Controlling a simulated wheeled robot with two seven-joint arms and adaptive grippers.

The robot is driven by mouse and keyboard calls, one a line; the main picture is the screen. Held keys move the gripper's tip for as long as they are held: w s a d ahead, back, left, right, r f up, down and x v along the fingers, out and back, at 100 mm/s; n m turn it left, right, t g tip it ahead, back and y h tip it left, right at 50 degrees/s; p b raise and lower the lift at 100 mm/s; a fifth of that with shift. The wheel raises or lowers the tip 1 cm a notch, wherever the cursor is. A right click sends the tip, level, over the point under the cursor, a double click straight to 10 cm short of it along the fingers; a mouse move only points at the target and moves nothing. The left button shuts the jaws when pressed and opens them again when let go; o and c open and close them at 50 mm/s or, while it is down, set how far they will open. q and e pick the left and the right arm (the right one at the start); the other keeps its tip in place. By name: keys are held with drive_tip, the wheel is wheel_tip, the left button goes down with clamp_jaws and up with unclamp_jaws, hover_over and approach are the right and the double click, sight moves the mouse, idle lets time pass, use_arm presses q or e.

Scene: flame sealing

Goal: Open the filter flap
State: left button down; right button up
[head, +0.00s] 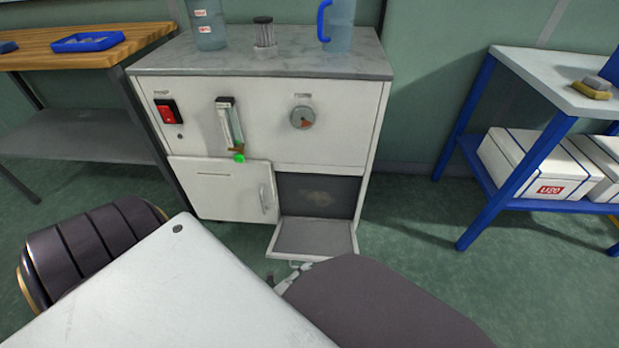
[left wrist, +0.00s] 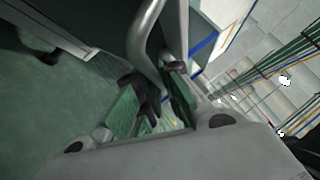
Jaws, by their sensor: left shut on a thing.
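The filter flap (head: 313,237) is at the lower right front of the white cabinet. It is folded down and forward, and the dark opening (head: 318,194) behind it shows. Its handle (head: 299,263) is at the flap's front edge. My left gripper (head: 287,277) is at this handle, partly hidden by my own arm. In the left wrist view the curved grey handle (left wrist: 147,38) runs down between the fingers of my left gripper (left wrist: 158,88), which is shut on it. My right gripper is not in view.
The cabinet (head: 250,120) has a red switch (head: 167,111), a flow tube (head: 230,125) and a gauge (head: 302,117). A closed door (head: 220,188) is left of the opening. A blue-framed table (head: 545,85) stands right, a wooden bench (head: 60,55) left. Floor (head: 410,225) between is clear.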

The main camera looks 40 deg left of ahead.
use_arm(q)
drive_tip(key=shift+w+a+f, duration=0.2)
drive_tip(key=shift+a+f, duration=0.25)
drive_tip(key=shift+f, duration=0.05)
drive_tip(key=shift+f+m, duration=0.1)
drive_tip(key=shift+m, duration=0.2)
drive_tip(key=c, duration=1.6)
unclamp_jaws()
drive_tip(key=shift+d, duration=0.1)
drive_tip(key=shift+o, duration=0.2)
drive_tip(key=shift+s+d, duration=0.1)
drive_tip(key=shift+s, duration=0.05)
drive_tip(key=v, duration=0.7)
drive_tip(key=shift+s+f, duration=0.2)
drive_tip(key=shift+s, duration=0.15)
